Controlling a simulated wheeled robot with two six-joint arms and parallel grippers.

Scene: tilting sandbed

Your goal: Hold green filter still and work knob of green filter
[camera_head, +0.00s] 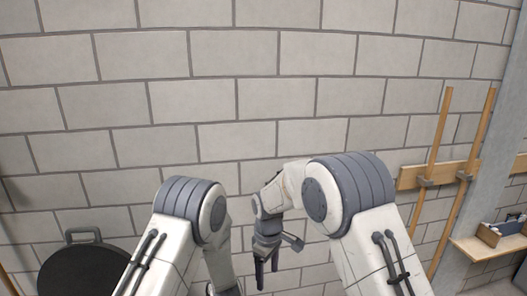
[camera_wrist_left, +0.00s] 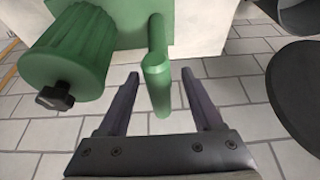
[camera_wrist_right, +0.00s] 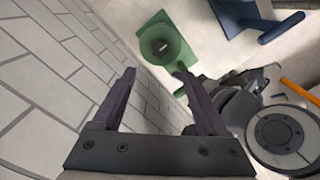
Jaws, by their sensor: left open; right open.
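The green filter shows in the left wrist view as a ribbed green canister (camera_wrist_left: 70,50) with a small black knob (camera_wrist_left: 55,96) on its lower end. A green bar-like handle (camera_wrist_left: 157,70) stands to the right of the canister. My left gripper (camera_wrist_left: 160,74) is open, its fingers either side of the handle's end; contact cannot be told. In the right wrist view a round green part (camera_wrist_right: 165,45) lies beyond the fingertips, with a green handle end (camera_wrist_right: 182,72) near the right finger. My right gripper (camera_wrist_right: 155,73) is open and empty; it also shows in the head view (camera_head: 267,272). The filter is outside the head view.
A dark blue part with a blue handle (camera_wrist_right: 282,28) is at the upper right of the right wrist view. A dark round disc (camera_head: 85,270) stands at the lower left of the head view. Wooden poles (camera_head: 438,160) lean against the block wall (camera_head: 190,100).

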